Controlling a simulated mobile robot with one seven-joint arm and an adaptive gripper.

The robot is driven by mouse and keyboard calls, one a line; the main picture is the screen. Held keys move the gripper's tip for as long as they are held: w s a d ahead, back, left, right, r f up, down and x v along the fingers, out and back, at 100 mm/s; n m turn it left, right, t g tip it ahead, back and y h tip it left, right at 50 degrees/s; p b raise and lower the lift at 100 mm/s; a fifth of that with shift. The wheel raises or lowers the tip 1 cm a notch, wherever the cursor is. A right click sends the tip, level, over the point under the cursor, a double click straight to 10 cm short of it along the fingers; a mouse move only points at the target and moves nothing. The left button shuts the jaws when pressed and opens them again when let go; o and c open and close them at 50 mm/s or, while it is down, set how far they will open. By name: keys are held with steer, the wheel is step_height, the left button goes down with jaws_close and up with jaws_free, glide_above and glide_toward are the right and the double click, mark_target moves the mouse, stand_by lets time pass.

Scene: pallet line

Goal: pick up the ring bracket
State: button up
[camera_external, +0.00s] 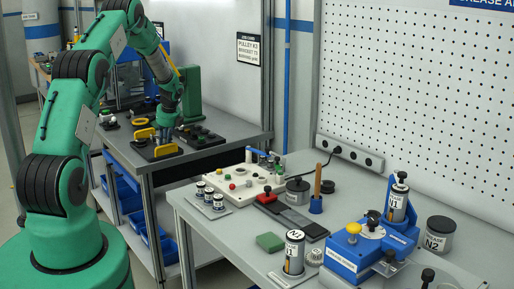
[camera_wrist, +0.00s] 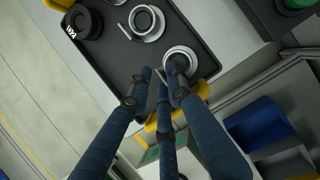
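Two pale grey ring-shaped parts lie on a dark tray (camera_wrist: 196,42) in the wrist view, and either may be the ring bracket. One ring part (camera_wrist: 147,36) is near the tray's top edge and has a thin arm at its side. The other ring part (camera_wrist: 193,54) is at the right, partly hidden by a fingertip. My gripper (camera_wrist: 157,82) has three blue fingers spread apart with nothing seen between them. Its right fingertip overlaps the nearer ring in the picture; I cannot tell whether they touch. In the external view my gripper (camera_external: 164,134) is low over the tray, and the rings cannot be made out.
A black cylindrical part (camera_wrist: 82,22) stands on the tray's left. The tray has yellow handles (camera_external: 166,150). Blue bins (camera_wrist: 258,124) sit below the bench edge. A nearer bench (camera_external: 240,252) holds grease cans, a blue fixture (camera_external: 355,258) and small parts.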

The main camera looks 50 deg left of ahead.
jaws_close()
steer(key=shift+r, duration=0.15)
step_height(320, 180, up, 10)
steer(key=p, duration=0.1)
steer(key=shift+p, duration=0.4)
stand_by(0.7)
